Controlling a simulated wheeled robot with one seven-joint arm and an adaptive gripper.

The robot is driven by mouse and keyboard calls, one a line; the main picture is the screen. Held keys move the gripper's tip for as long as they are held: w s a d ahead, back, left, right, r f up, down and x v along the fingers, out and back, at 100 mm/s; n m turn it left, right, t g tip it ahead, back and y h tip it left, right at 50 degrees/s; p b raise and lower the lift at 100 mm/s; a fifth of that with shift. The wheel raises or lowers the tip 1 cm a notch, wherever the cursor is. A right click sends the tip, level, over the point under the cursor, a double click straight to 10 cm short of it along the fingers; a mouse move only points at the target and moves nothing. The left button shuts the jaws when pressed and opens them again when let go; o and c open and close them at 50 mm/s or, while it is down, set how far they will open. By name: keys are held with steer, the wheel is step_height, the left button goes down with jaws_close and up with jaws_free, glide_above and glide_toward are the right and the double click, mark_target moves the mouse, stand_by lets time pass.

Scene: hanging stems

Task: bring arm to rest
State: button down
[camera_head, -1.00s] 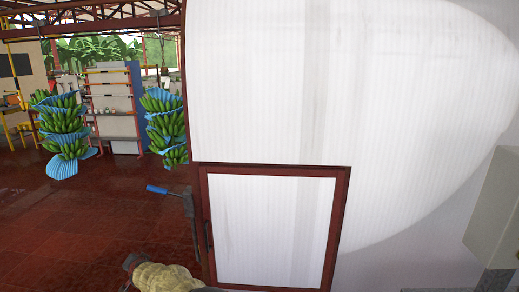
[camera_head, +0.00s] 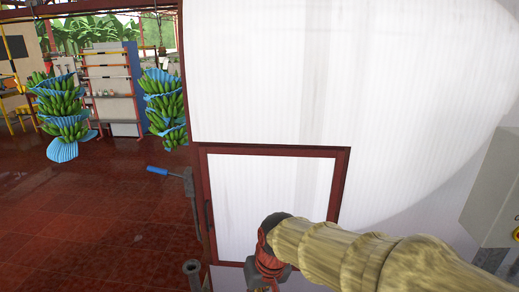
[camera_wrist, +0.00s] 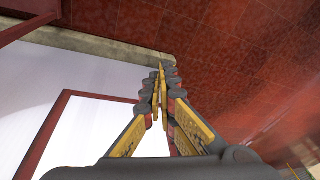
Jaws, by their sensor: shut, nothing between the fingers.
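My arm (camera_head: 345,255), in a tan sleeve, reaches in from the lower right of the head view. It bends at a dark and red wrist (camera_head: 268,258) in front of the small red-framed door panel (camera_head: 250,190). The fingers are not clear in the head view, as the wrist end runs to the bottom edge. In the wrist view my gripper (camera_wrist: 160,80) is shut, its yellow and grey fingers together with nothing between them. A pale ledge and the red tiled floor lie beyond the fingertips.
A large white wall panel (camera_head: 270,70) stands close in front. A blue-handled tool (camera_head: 157,170) is left of the door. Banana bunches hang at the left (camera_head: 62,108) and nearer the middle (camera_head: 165,105). A grey box (camera_head: 495,190) is at the right. Floor at lower left is clear.

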steer(key=s+d+r+m+t+h, duration=0.1)
steer(key=s+d+r+t, duration=0.1)
steer(key=s+d+r, duration=0.2)
steer(key=s+d+r+m+t+h, duration=0.1)
steer(key=s+d+r, duration=0.3)
steer(key=s+d, duration=0.7)
steer(key=d+m, duration=0.1)
steer(key=d, duration=0.4)
steer(key=shift+r+t, duration=0.15)
steer(key=shift+t, duration=0.25)
steer(key=shift+s, duration=0.1)
